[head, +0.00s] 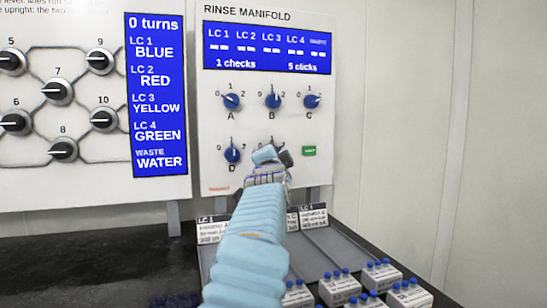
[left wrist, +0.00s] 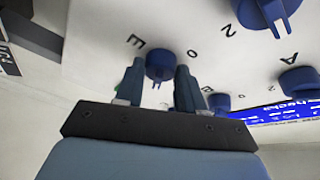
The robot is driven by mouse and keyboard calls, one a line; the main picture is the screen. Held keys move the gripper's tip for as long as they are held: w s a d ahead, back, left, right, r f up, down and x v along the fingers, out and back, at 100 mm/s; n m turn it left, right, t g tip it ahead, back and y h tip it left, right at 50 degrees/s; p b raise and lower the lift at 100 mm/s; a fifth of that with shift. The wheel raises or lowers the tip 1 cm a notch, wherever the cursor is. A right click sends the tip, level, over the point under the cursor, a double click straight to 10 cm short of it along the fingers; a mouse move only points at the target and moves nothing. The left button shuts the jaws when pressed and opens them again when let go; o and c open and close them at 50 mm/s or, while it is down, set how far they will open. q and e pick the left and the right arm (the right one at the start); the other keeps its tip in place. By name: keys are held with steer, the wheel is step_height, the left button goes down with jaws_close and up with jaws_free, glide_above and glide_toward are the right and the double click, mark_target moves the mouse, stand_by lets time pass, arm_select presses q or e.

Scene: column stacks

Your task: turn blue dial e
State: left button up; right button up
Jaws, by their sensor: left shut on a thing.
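Blue dial E (left wrist: 159,66) sits on the white panel face, with its letter E beside it in the left wrist view. My left gripper (left wrist: 160,82) has one finger on each side of the dial and is shut on it. In the head view my left gripper (head: 270,156) and arm cover dial E and its markings. The dial's exact pointer setting is hard to read. My right gripper is in neither view.
Blue dials A (head: 231,101), B (head: 272,100), C (head: 312,101) and D (head: 232,154) surround it. A green button (head: 309,151) is close on the right. The display (head: 267,48) reads 1 checks, 5 clicks. White boxes with blue caps (head: 339,289) stand below.

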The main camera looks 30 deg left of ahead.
arm_select(q)
steer(key=o, duration=1)
steer(key=shift+o, duration=0.2)
steer(key=shift+d, duration=0.1)
steer(key=b+v, duration=0.4)
steer(key=v, duration=0.9)
steer(key=shift+s+b, duration=0.3)
steer(key=shift+b, duration=0.05)
steer(key=shift+d, duration=0.2)
